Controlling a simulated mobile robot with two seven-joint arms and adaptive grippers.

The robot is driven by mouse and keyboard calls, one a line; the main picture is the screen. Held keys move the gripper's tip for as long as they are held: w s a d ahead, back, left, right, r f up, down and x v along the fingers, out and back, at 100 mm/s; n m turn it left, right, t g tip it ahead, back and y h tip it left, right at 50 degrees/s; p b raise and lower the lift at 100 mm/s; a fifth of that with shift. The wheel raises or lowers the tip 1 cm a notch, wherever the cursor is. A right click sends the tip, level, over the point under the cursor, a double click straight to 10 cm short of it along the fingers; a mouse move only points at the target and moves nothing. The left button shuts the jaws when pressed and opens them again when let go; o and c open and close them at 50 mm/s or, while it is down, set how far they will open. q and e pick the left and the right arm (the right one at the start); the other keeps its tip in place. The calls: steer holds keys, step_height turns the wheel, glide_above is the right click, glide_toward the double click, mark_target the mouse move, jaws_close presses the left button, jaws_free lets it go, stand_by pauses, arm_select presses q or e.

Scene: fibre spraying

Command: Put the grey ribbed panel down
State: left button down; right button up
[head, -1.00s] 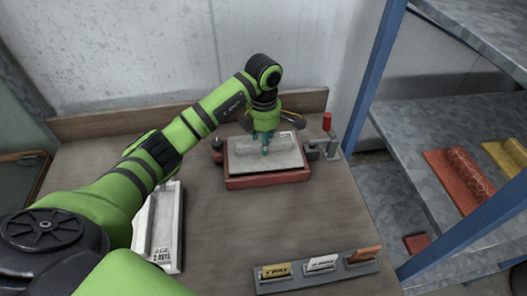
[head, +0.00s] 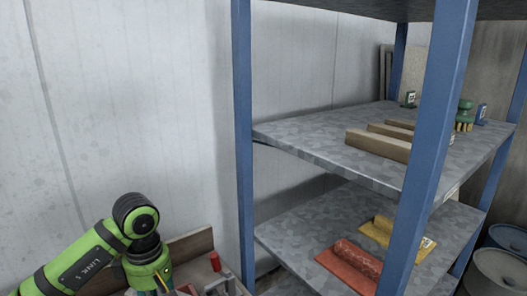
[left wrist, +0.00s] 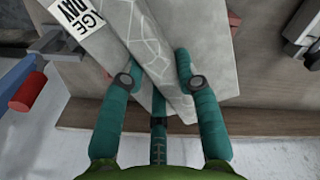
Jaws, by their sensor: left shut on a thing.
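The grey ribbed panel (left wrist: 205,45) fills the top middle of the left wrist view, with its raised rib (left wrist: 160,55) running between my fingers and a white label at the upper left. My left gripper (left wrist: 158,70) is shut on the rib with its teal fingers. In the head view the left gripper (head: 160,284) is at the bottom edge, partly cut off, and the panel can hardly be made out there. I cannot tell how high the panel is above the table. My right gripper is in neither view.
A blue-posted shelf rack (head: 243,110) stands right of the table. Its lower board holds a red ribbed panel (head: 350,265) and a yellow one (head: 394,238). Its upper board holds brown bars (head: 378,146), with bare room at left. A red-handled clamp (left wrist: 28,92) is beside the panel.

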arm_select(q)
steer(key=s+d+m, duration=0.3)
steer(key=s+m, duration=0.6)
steer(key=m, duration=0.5)
steer(key=shift+s+d+f, duration=0.35)
